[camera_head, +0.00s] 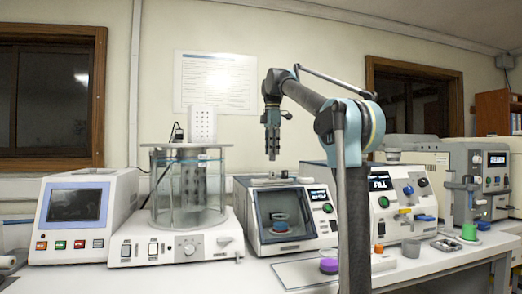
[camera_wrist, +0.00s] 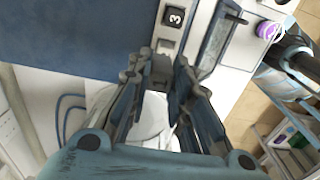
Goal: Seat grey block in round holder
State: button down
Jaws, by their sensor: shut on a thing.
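My gripper (camera_head: 272,152) hangs pointing down in the head view, above the box-shaped device with a window. In the wrist view its fingers (camera_wrist: 160,72) are closed on a small grey block (camera_wrist: 160,68), partly hidden between them. In the head view the block is too small to tell apart from the fingertips. A grey round cup (camera_head: 411,249) stands on the bench to the right, well apart from my gripper. I cannot tell whether it is the round holder. A blue round piece (camera_head: 281,223) shows behind the device's window.
The windowed device (camera_head: 244,237) stands below my gripper. A glass bath (camera_head: 160,205) stands left of it. A purple-topped round piece (camera_head: 329,266), an orange piece (camera_head: 379,249) and a green cylinder (camera_head: 469,231) sit on the bench. My arm hides part of the bench.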

jog(key=shift+w+d+f, duration=0.55)
jog(key=shift+d+f, duration=0.5)
jog(key=shift+d, duration=1.3)
jog(key=shift+w+d+f, duration=0.5)
jog(key=shift+d+f, duration=0.55)
jog(key=shift+d, duration=1.35)
jog(key=shift+w+d+f, duration=0.55)
jog(key=shift+d+f, duration=0.5)
jog(key=shift+d, duration=1.3)
jog(key=shift+f, duration=0.45)
jog(key=shift+f, duration=0.25)
jog(key=shift+f, duration=0.2)
jog(key=shift+f, duration=0.45)
jog(key=c, duration=1.4)
grip_release()
jog(key=shift+o, duration=0.2)
